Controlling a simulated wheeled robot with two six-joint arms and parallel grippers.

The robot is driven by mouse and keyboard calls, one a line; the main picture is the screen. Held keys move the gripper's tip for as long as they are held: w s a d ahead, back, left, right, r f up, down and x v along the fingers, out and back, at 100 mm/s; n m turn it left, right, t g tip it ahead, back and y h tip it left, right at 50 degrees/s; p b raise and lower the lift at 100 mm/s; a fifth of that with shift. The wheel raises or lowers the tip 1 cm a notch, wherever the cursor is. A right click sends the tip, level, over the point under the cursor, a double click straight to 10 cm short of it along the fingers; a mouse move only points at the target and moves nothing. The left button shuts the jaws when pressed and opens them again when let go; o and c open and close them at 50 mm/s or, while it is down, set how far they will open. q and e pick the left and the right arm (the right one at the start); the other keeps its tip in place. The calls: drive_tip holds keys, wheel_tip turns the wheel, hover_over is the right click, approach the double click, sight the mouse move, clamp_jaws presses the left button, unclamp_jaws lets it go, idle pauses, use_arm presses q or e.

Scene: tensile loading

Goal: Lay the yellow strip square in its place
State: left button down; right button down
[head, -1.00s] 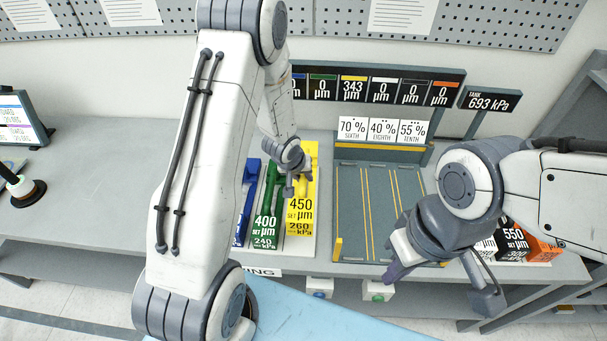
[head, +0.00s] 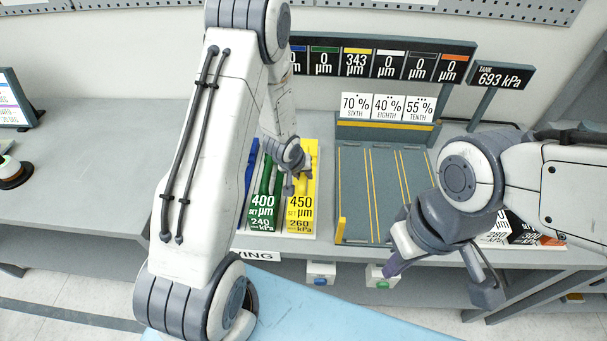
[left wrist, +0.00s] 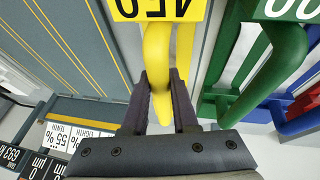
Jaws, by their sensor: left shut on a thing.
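The yellow strip (head: 301,213), marked 450 µm and 260 kPa, lies in the rack beside the green strip (head: 263,213). My left gripper (head: 297,182) is over its far part. In the left wrist view my left gripper (left wrist: 160,78) is shut on the yellow strip's handle (left wrist: 157,45), one finger on each side. The grey bed (head: 353,205) with yellow lines is just right of the rack and holds no strip in the part I see. My right gripper (head: 391,265) hangs near the bed's front right corner; its finger gap is unclear.
A blue strip (head: 250,165) is partly hidden behind my left arm. Black and orange blocks stand at the right, partly behind my right arm. Percentage cards (head: 388,107) and a µm display (head: 383,64) rise behind the bed. Grey table lies free at left.

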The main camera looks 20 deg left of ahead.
use_arm(q)
drive_tip(key=shift+f, duration=0.1)
drive_tip(key=shift+f, duration=0.15)
drive_tip(key=c, duration=0.6)
unclamp_jaws()
drive_tip(key=shift+s+r, duration=0.15)
drive_tip(key=shift+r, duration=0.2)
drive_tip(key=p+v, duration=0.1)
drive_tip(key=v, duration=0.8)
drive_tip(key=shift+r, duration=0.35)
drive_tip(key=shift+s, duration=0.1)
